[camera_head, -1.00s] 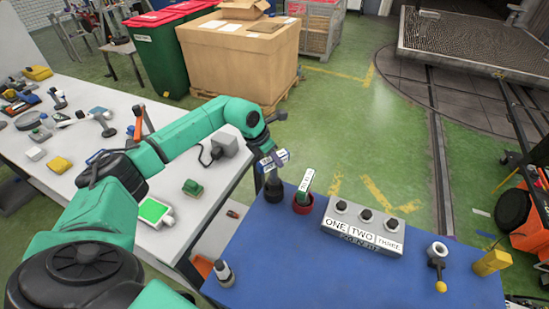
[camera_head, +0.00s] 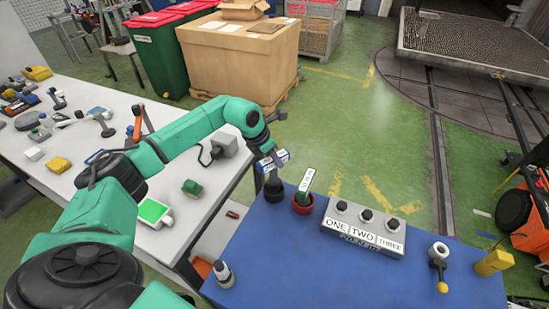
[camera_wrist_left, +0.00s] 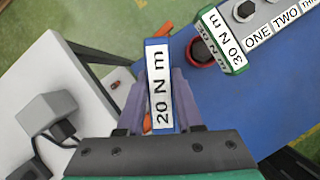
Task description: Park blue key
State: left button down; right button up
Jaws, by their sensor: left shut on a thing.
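The blue key (camera_head: 284,154), with a white "20 N m" label, is gripped in my left gripper (camera_head: 267,158). In the left wrist view the blue key (camera_wrist_left: 157,42) stands between the two finger pads, its label facing the camera. A green key (camera_head: 303,192) labelled "30 N m" stands in a red ring holder (camera_head: 303,208) just to the right. My right gripper is not in view.
A grey box (camera_head: 362,228) marked ONE, TWO, THREE with black knobs stands right of the holders. A lever with a yellow ball (camera_head: 441,287) and a yellow block (camera_head: 494,263) are farther right. A white bench (camera_head: 110,185) is at left.

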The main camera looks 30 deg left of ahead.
aim_at(274, 169)
pick_arm(q)
jog(key=shift+f+b, duration=2)
jog(key=shift+f, duration=0.5)
jog(key=shift+c, duration=2.4)
grip_release()
jog(key=b+v, duration=0.3)
jog(key=v, duration=1.1)
jog(key=shift+s+r+b, duration=0.2)
jog(key=shift+r+b, duration=0.1)
